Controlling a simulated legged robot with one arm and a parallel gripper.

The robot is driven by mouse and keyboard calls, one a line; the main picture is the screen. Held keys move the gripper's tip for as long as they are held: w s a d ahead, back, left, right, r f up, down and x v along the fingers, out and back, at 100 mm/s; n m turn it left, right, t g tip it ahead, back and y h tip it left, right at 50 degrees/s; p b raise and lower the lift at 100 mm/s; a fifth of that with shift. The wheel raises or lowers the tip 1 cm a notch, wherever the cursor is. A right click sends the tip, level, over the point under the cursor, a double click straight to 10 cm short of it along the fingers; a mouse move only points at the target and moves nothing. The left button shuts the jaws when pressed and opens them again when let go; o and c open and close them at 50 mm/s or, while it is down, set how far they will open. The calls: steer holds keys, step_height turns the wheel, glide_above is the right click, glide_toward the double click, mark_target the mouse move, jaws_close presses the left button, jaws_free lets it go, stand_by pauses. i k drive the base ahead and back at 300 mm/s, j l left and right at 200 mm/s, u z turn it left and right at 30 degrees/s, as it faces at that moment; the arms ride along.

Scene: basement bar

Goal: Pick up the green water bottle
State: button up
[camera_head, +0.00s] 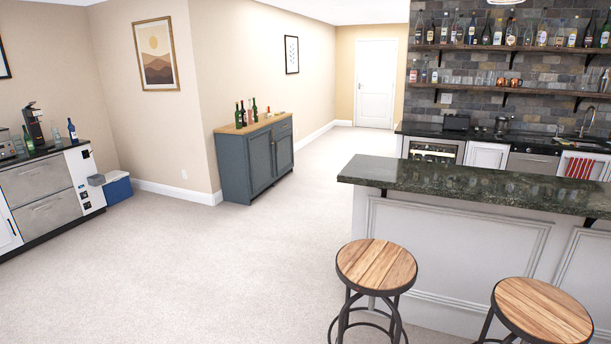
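Several slim dark bottles stand on the blue-grey cabinet (262,160) in the middle distance. One at the right of that group looks green (254,109). A small green bottle-like thing (28,139) also stands on the left counter, beside the dark coffee machine. These are small in the picture, and I cannot tell which, if any, is the green water bottle. My gripper is not in view.
Two round wooden stools (376,265) stand before the dark-topped bar (470,187) at right. A blue-and-white cooler (117,188) sits by the left counter (38,203). Wall shelves (500,49) hold many bottles. The carpet (210,270) between is clear.

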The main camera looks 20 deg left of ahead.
mark_target(28, 139)
steer(key=i+j+u, duration=0.15)
steer(key=j+u, duration=0.25)
steer(key=j, duration=0.15)
steer(key=i+j+u, duration=0.25)
steer(key=j+u, duration=0.15)
steer(key=i+j+u, duration=1.05)
steer(key=i, duration=0.3)
steer(key=i+j+u, duration=0.3)
steer(key=i, duration=0.25)
steer(key=i+u, duration=0.25)
steer(key=i, duration=3.95)
steer(key=i+z, duration=0.2)
steer(key=i, duration=0.25)
steer(key=i+j+z, duration=0.15)
steer(key=i, duration=0.3)
steer(key=i+j+z, duration=0.2)
steer(key=i, duration=0.2)
steer(key=i+l+u, duration=0.15)
steer(key=l, duration=0.15)
steer(key=i+l+u, duration=0.1)
steer(key=l, duration=0.2)
steer(key=i+l+u, duration=0.15)
steer(key=l, duration=0.15)
steer(key=i+l+u, duration=0.1)
steer(key=l, duration=0.2)
